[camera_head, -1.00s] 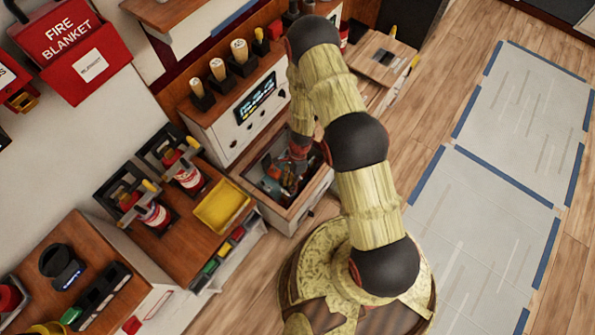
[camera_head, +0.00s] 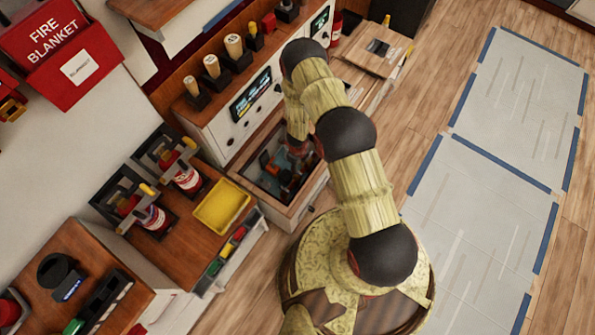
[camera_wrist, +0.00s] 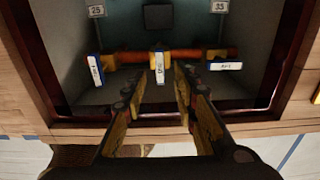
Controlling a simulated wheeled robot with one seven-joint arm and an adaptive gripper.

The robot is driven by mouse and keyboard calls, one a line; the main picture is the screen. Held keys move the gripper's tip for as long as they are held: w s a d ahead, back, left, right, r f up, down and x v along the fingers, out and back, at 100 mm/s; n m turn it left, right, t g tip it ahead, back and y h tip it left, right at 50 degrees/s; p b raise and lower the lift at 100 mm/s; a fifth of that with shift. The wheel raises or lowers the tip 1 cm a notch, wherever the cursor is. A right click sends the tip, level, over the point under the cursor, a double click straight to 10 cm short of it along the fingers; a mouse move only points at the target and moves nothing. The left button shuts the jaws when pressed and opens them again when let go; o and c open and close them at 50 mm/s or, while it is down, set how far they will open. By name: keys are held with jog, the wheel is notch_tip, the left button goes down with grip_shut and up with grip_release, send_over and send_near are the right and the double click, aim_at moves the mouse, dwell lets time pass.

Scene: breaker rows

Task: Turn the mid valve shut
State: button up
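In the wrist view, an orange-red pipe (camera_wrist: 130,57) runs across a recessed box. The mid valve's white-labelled handle (camera_wrist: 159,68) points across the pipe, toward my gripper. The left valve handle (camera_wrist: 95,70) also lies across the pipe, slightly tilted. The right valve handle (camera_wrist: 227,66) lies nearly along it. My gripper (camera_wrist: 157,80) is open, its two fingers apart on either side of the mid handle. I cannot tell whether either finger touches it. In the head view, the valve details are too small and partly covered by my arm.
The dark box rim (camera_wrist: 285,60) surrounds the valves, with number plates 25 (camera_wrist: 96,11) and 33 (camera_wrist: 219,6) behind. In the head view, a panel with a display (camera_head: 250,92) stands beside the box (camera_head: 250,183). A yellow tray (camera_head: 221,206) is to its left.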

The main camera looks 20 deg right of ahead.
aim_at(298, 172)
jog(key=shift+f+b, duration=0.6)
jog(key=shift+f, duration=1.65)
grip_shut()
